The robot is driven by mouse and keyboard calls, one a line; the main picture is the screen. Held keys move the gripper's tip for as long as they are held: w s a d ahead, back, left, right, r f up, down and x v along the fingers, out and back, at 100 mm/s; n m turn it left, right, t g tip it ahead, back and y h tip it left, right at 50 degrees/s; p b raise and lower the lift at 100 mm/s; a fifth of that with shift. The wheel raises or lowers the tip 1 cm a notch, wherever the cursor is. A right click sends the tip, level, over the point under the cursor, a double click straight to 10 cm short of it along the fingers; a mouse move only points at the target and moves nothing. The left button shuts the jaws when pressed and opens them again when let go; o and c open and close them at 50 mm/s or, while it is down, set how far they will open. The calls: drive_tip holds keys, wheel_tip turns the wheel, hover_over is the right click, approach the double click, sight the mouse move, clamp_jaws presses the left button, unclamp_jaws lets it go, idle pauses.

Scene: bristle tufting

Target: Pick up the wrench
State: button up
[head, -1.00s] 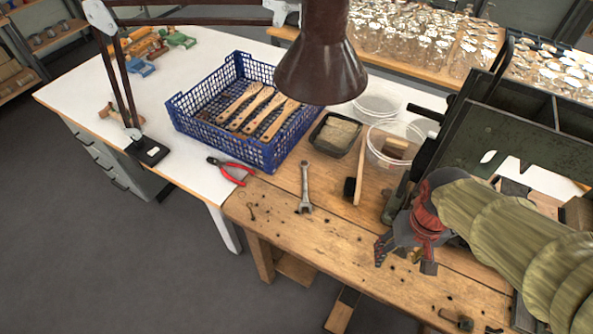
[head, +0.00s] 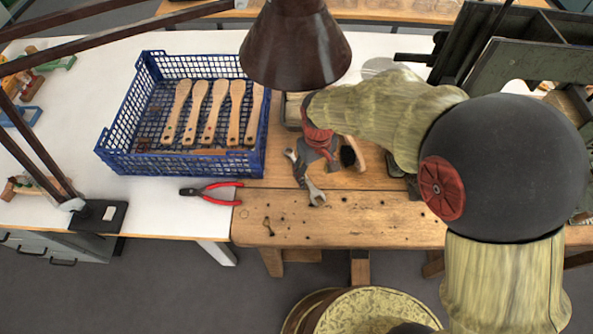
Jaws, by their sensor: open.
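The wrench (head: 315,195) is a silver metal tool on the wooden bench top. Its open-jaw end and its far ring end show, while part of its shaft is hidden by my gripper. My gripper (head: 303,171), dark grey with a red cuff, is open and points down over the middle of the wrench. I cannot tell whether the fingers touch it or straddle it.
A blue crate (head: 112,152) with several wooden brush handles stands left. Red-handled pliers (head: 212,188) lie in front of it. A black-headed brush (head: 348,156) is just right of my gripper. A dark lamp shade (head: 296,45) hangs above. The bench front (head: 370,222) is mostly clear.

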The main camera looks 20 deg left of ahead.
sight(313, 188)
drive_tip(key=shift+d+f+b, duration=0.2)
drive_tip(key=shift+f+b, duration=0.1)
drive_tip(key=shift+f, duration=0.7)
wheel_tip(313, 188, down, 6)
drive_tip(key=b, duration=0.2)
drive_tip(key=shift+a+r+b, duration=0.15)
drive_tip(key=shift+b, duration=0.15)
drive_tip(key=shift+r, duration=0.1)
drive_tip(key=c, duration=1.5)
clamp_jaws()
